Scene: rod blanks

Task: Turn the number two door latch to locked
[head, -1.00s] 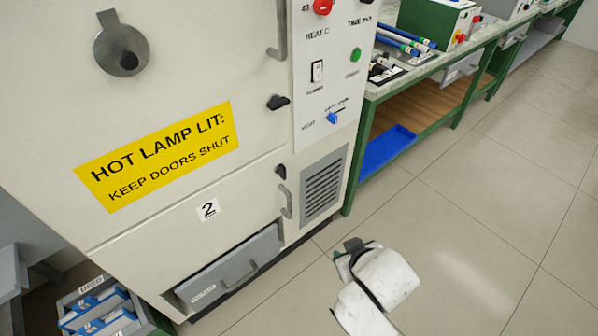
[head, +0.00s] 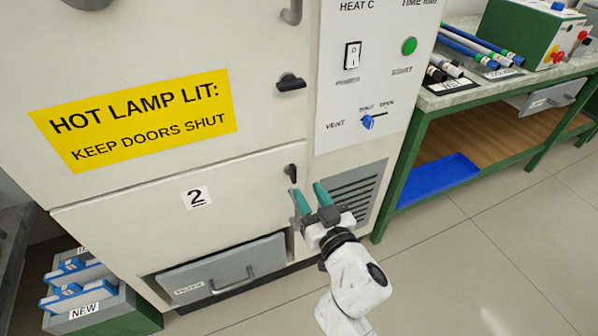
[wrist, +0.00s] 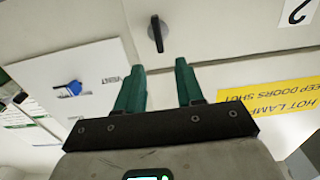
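The number two door (head: 120,225) is the lower cream door of the cabinet, marked with a "2" label (head: 196,197). It looks closed. Its latch (head: 291,173) is a small black lever near the door's upper right corner, roughly upright. In the wrist view the latch (wrist: 156,34) is just beyond the fingertips, roughly in line with the gap between them. My gripper (head: 307,189) has teal fingers, spread apart and empty. It is just below and right of the latch in the head view, not visibly touching it. It also shows in the wrist view (wrist: 160,64).
The upper door's black latch (head: 290,83) lies sideways above. A control panel (head: 360,85) with a blue vent knob (head: 368,121) is to the right, over a grille (head: 352,190). A drawer (head: 222,273) is below. A green bench (head: 425,140) stands right; floor there is clear.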

